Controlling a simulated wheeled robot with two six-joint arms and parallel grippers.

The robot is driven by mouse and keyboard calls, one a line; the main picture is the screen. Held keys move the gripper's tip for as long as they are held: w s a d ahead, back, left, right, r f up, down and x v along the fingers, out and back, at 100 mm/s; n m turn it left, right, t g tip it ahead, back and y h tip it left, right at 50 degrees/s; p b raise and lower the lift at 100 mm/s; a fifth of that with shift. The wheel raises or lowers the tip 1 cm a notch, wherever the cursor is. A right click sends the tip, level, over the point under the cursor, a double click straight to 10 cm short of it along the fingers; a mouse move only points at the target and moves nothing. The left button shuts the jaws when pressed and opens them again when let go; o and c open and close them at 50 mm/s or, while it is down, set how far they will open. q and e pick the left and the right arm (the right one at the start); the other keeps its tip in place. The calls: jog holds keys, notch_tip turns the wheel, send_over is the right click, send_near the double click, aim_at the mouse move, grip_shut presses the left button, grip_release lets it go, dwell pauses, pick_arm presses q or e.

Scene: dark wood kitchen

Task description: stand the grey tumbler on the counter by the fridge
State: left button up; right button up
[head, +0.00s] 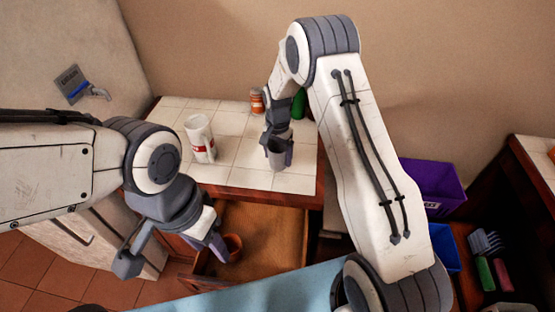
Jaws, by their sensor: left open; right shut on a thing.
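The grey tumbler (276,161) is upright at the white-tiled counter (233,178), near its front right part. My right gripper (278,146) reaches down from above and is shut on the tumbler, partly covering it. I cannot tell whether the tumbler's base touches the tiles. My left gripper (174,252) is open and empty, low in front of the counter and beside the open drawer. A large pale upright surface (50,45), probably the fridge, stands at the left of the counter.
A white canister with a red mark (200,138) stands on the counter's left. An orange-brown jar (257,101) and a green item (299,104) stand at the back. The wooden drawer (262,228) is open below, with a reddish-brown cup (234,244). A purple bin (432,184) is at right.

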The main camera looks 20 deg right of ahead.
aim_at(278, 163)
notch_tip(278, 163, down, 3)
jog(key=shift+s+f+p, duration=0.1)
jog(key=shift+f+p, duration=0.05)
jog(key=shift+p, duration=0.45)
jog(key=shift+f, duration=0.1)
jog(key=shift+f, duration=0.1)
